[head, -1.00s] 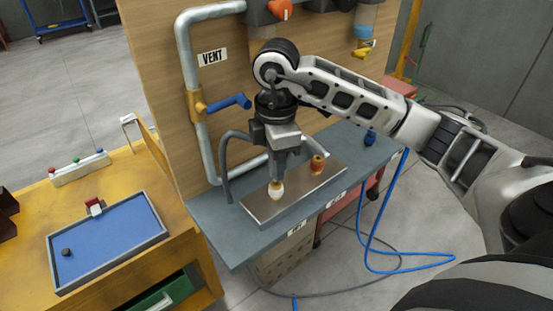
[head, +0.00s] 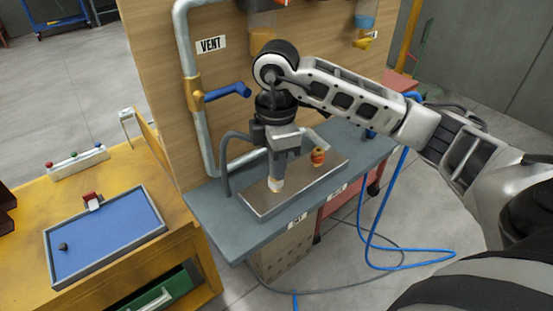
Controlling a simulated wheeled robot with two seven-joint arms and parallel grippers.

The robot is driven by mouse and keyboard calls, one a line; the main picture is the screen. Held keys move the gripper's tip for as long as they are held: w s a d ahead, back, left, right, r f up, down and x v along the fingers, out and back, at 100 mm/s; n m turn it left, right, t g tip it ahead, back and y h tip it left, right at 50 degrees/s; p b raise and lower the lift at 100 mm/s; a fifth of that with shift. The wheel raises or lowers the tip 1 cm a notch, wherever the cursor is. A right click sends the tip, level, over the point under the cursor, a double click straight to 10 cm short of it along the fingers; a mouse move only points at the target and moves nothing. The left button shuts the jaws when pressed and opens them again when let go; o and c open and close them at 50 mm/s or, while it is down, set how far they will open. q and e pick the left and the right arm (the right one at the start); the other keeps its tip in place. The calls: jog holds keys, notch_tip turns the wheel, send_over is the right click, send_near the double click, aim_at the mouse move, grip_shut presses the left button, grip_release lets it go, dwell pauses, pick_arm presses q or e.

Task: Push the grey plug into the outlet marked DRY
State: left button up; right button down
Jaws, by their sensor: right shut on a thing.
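My right gripper (head: 279,168) points down above the steel plate (head: 258,208) on the grey bench. It is shut on the grey plug, which is mostly hidden between the fingers. A grey hose (head: 226,170) arcs from beside the gripper down to the left. A white outlet (head: 277,186) stands on the plate directly under the fingers. The plug's lower end looks at or in its top; I cannot tell how deep. An orange-red outlet (head: 318,157) stands farther right on the plate. A label (head: 298,220) sits on the bench edge nearer the white outlet; its letters are too small to read surely. My left gripper is out of view.
A board with a pipe, a blue-handled valve (head: 228,92) and a VENT label (head: 211,44) stands behind the bench. A second label (head: 337,190) is on the bench edge. A yellow table with a blue tray (head: 163,230) is at left. A blue hose (head: 365,210) hangs at right.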

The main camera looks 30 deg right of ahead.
jog(key=c, duration=1.1)
grip_release()
jog(key=shift+c, duration=0.2)
notch_tip(320, 180, up, 11)
jog(key=shift+f+p, duration=0.2)
jog(key=shift+p, duration=0.65)
jog(key=shift+r, duration=0.75)
jog(key=shift+f, duration=0.1)
